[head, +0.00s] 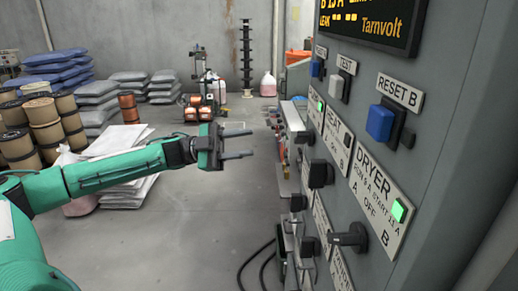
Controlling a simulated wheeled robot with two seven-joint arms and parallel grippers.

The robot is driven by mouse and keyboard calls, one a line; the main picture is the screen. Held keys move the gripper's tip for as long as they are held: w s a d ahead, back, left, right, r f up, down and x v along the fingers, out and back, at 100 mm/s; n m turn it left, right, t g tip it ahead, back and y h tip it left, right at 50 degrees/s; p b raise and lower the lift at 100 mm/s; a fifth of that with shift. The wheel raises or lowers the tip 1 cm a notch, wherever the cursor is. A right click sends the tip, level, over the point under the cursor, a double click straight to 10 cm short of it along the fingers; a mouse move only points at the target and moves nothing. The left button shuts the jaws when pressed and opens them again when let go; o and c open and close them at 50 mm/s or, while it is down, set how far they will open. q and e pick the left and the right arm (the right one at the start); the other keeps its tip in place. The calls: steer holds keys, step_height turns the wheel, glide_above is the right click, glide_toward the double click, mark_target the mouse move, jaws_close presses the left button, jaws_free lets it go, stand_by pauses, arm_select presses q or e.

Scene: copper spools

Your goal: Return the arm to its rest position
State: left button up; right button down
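My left arm comes in from the left as a green arm. Its gripper (240,143) is held in the air left of the grey control cabinet (446,148), apart from it. Its two dark fingers point right with a gap between them, and nothing shows in the gap. My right gripper does not show in the head view.
The cabinet carries a blue RESET B button (380,123), a lit green lamp (398,211), a black rotary handle (349,237) and a display (370,22). Spools (45,125) and stacked sacks (98,95) stand at left. Dark cables (258,262) lie on the floor.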

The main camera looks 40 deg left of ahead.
arm_select(q)
steer(key=shift+s+a, duration=0.15)
steer(key=shift+a, duration=0.25)
